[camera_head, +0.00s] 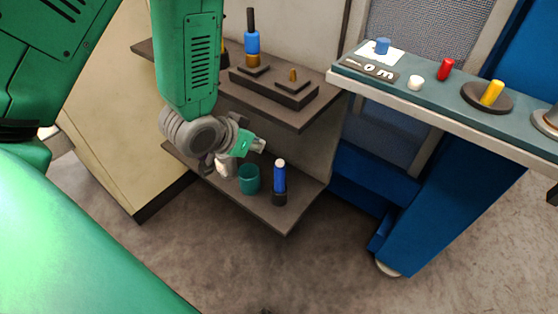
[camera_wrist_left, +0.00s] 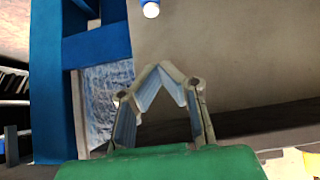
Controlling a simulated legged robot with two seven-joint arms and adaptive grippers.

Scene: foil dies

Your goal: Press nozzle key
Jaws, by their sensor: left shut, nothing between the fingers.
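I cannot tell for sure which thing is the nozzle key. A small brass-coloured peg (camera_head: 293,75) stands on a dark stepped block (camera_head: 272,88) on the upper shelf. My left gripper (camera_head: 261,146) is shut and empty, below the upper shelf's front edge. It is up and left of a blue cylinder with a white top (camera_head: 280,177) on the lower shelf and appears apart from it. In the left wrist view, the fingertips (camera_wrist_left: 155,70) meet, and a blue thing with a white end (camera_wrist_left: 151,9) shows at the top edge. My right gripper is not seen.
A teal cup (camera_head: 249,179) stands on the lower shelf (camera_head: 240,207) close to my gripper. A blue cylinder with a dark rod (camera_head: 252,43) stands on the upper shelf (camera_head: 298,123). A teal-topped table (camera_head: 425,94) at right holds several small coloured pieces. The floor in front is clear.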

